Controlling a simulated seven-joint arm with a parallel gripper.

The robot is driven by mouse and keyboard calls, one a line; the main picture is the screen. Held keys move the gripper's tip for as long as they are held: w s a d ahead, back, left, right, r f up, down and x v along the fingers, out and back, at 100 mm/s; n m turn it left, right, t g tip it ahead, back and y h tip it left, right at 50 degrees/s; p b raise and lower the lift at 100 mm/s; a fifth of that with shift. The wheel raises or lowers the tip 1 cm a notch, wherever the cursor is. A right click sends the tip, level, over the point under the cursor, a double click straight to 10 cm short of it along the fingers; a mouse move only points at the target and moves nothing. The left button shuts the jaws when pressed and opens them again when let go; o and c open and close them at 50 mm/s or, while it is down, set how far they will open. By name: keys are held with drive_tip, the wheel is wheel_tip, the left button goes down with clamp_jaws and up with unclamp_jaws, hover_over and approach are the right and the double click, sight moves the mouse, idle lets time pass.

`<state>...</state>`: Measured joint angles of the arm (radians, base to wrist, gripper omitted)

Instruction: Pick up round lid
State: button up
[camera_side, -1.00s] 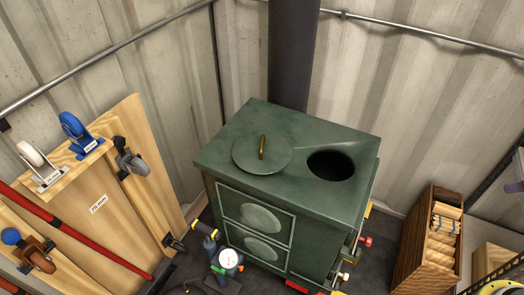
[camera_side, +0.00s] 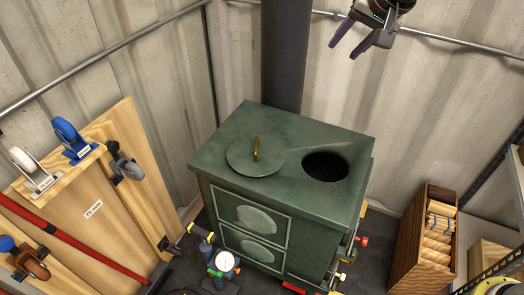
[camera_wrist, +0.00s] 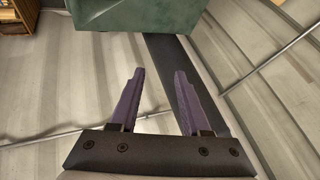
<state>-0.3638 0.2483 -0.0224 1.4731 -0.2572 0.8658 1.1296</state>
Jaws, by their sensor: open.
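My gripper (camera_side: 347,46) is at the top right of the side view, well above and behind the stove, apart from the lid. In the wrist view its two purple fingers (camera_wrist: 155,75) are spread with nothing between them. That view shows part of the green stove (camera_wrist: 135,12) at the top; the lid is not visible there.
A dark stove pipe (camera_side: 287,55) rises behind the stove. Wooden boards with casters (camera_side: 105,215) lean at the left. A wooden crate (camera_side: 420,245) stands at the right. A metal conduit (camera_side: 455,42) runs along the corrugated wall. The air above the stove top is clear.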

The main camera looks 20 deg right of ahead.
drive_tip(key=w+a+f+n+g, duration=0.15)
drive_tip(key=w+a+f, duration=0.35)
drive_tip(key=a+f, duration=0.55)
drive_tip(key=n, duration=0.1)
approach(256, 144)
drive_tip(key=shift+w+f+g, duration=0.35)
drive_tip(key=shift+w+f, duration=0.7)
drive_tip(key=shift+f, duration=0.2)
drive_tip(key=shift+x, duration=2.75)
drive_tip(key=shift+s+f, duration=0.1)
drive_tip(key=shift+s, duration=0.1)
clamp_jaws()
